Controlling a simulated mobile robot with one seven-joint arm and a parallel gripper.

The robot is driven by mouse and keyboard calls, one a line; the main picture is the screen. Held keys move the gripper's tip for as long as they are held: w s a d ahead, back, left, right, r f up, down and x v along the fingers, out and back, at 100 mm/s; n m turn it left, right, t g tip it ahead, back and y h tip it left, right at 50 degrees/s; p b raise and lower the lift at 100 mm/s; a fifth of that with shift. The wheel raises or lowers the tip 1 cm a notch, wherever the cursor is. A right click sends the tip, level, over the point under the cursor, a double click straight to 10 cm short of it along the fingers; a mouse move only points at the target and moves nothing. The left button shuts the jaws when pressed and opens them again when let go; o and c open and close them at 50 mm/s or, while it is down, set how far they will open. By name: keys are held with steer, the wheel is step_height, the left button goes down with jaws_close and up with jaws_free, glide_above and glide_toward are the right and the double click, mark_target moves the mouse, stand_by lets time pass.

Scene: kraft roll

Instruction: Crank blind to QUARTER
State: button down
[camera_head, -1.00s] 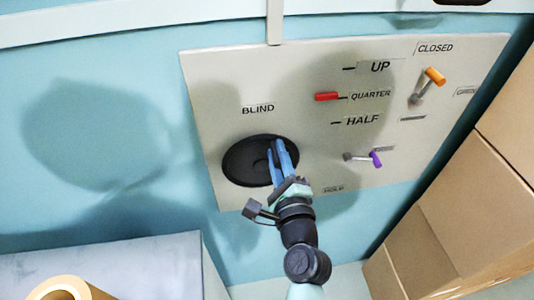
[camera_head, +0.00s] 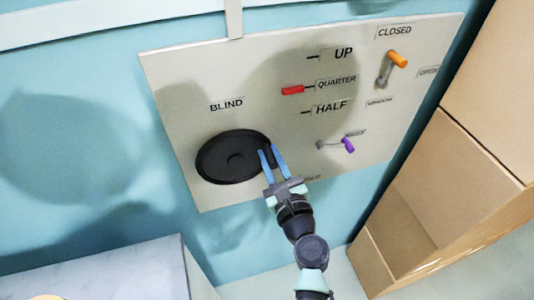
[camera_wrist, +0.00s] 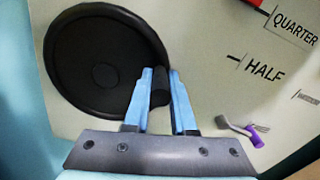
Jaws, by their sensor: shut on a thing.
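The black round crank wheel (camera_head: 218,160) under the BLIND label sits at the lower left of a pale panel. It also shows in the wrist view (camera_wrist: 85,85). My gripper (camera_head: 270,150) is at the wheel's right edge, its blue fingers (camera_wrist: 160,80) on either side of a dark crank knob (camera_wrist: 161,92) and shut on it. The red pointer (camera_head: 292,90) stands level with the QUARTER mark (camera_head: 336,83), below UP and above HALF. In the wrist view only the pointer's lower edge shows at the top.
An orange-handled lever (camera_head: 397,60) by CLOSED and a purple-handled lever (camera_head: 347,146) sit right of the wheel. Cardboard boxes (camera_head: 480,80) stand close on the right. A grey surface (camera_head: 120,270) lies at the lower left.

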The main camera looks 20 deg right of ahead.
steer(key=shift+d+f+m, duration=0.25)
steer(key=shift+f+m, duration=0.1)
steer(key=shift+m, duration=0.05)
steer(key=c, duration=0.8)
jaws_free()
steer(key=shift+o, duration=0.2)
steer(key=shift+s+a, duration=0.1)
steer(key=shift+s, duration=0.05)
steer(key=s+b, duration=0.2)
steer(key=s, duration=1)
steer(key=shift+s, duration=0.4)
